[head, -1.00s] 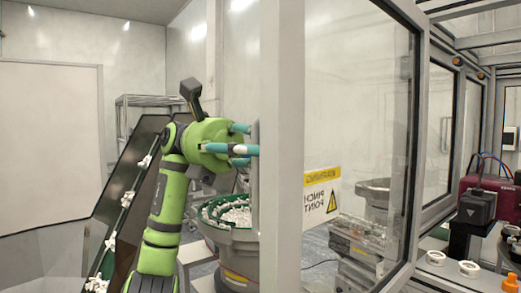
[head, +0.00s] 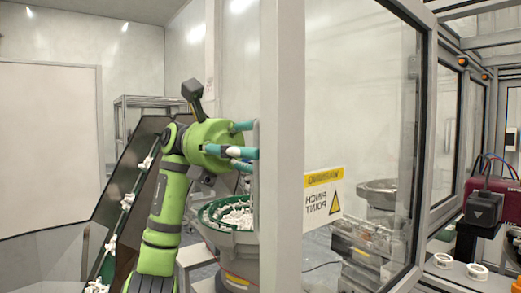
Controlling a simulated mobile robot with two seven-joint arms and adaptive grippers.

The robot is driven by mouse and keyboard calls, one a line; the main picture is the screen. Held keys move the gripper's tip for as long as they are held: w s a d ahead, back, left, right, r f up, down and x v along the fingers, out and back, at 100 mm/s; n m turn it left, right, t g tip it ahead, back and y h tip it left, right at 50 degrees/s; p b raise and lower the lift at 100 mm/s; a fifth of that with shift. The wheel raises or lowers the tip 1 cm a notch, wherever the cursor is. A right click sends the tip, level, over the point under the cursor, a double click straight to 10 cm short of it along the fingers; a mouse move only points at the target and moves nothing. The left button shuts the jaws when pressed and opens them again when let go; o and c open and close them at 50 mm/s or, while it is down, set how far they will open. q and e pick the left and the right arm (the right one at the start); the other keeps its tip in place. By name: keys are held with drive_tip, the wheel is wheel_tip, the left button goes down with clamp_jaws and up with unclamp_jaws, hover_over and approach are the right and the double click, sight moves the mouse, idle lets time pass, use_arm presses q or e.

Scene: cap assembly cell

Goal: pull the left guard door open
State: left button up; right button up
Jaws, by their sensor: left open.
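The left guard door is a clear panel in a grey frame, with its near upright (head: 283,120) standing tall in the middle of the view. A yellow and white pinch-point label (head: 323,193) sits low on the panel, its text mirrored. A slim grey handle bar (head: 256,140) shows along the upright's left edge. My left gripper (head: 245,148), on a green arm from the left, has its teal fingers apart at this bar. The fingertips end at the bar and upright, and I cannot tell whether they touch. My right gripper is out of view.
A bowl feeder (head: 225,228) of white parts stands just behind my left arm. A dark sloped conveyor (head: 118,215) carries white parts at left.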

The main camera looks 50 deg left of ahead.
use_arm(q)
drive_tip(key=a, duration=0.7)
drive_tip(key=shift+s+a, duration=0.2)
drive_tip(key=shift+s, duration=0.25)
drive_tip(key=shift+w, duration=0.1)
